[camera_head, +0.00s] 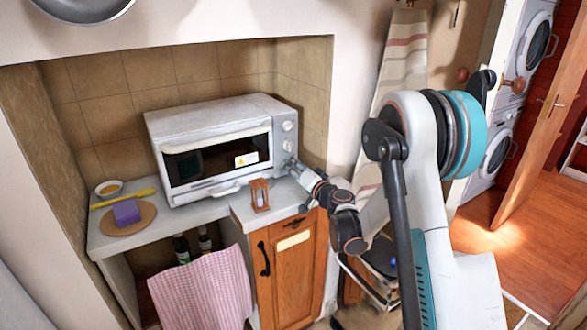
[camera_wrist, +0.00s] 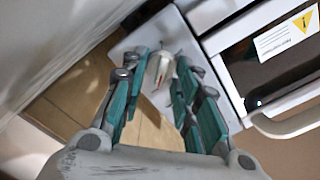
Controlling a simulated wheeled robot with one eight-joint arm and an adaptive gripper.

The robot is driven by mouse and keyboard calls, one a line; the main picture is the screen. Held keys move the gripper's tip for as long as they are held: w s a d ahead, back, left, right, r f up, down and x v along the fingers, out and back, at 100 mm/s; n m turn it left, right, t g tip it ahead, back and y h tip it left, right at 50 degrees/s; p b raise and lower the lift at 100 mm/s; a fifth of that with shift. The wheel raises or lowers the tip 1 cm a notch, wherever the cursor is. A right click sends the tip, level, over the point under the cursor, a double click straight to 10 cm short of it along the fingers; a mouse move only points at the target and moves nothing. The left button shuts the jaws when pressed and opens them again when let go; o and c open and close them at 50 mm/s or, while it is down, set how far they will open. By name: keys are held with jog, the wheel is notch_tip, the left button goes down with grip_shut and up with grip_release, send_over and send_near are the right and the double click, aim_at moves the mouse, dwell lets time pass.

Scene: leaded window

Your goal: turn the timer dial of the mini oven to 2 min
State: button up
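The white mini oven (camera_head: 208,140) stands on the counter in a tiled alcove. Its right front panel carries a column of round dials; the upper dial (camera_head: 288,125) and middle dial (camera_head: 288,145) show, and the lowest is largely hidden by my gripper. My gripper (camera_head: 294,164) reaches in from the right to the lower panel. In the wrist view, my gripper's teal-padded fingers (camera_wrist: 163,72) stand on both sides of a pale dial (camera_wrist: 161,68) with a reddish mark. Whether the fingers press on it is unclear. The dial's scale is not readable.
A wooden stand (camera_head: 260,195) is on the counter just below my gripper. A purple sponge (camera_head: 126,211) lies on a round board, beside a yellow utensil (camera_head: 122,198) and a small bowl (camera_head: 109,188). A pink striped towel (camera_head: 203,290) hangs in front.

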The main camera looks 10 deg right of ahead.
jog(key=shift+c, duration=1.4)
jog(key=shift+m, duration=0.5)
jog(key=o, duration=1)
jog(key=shift+s, duration=0.1)
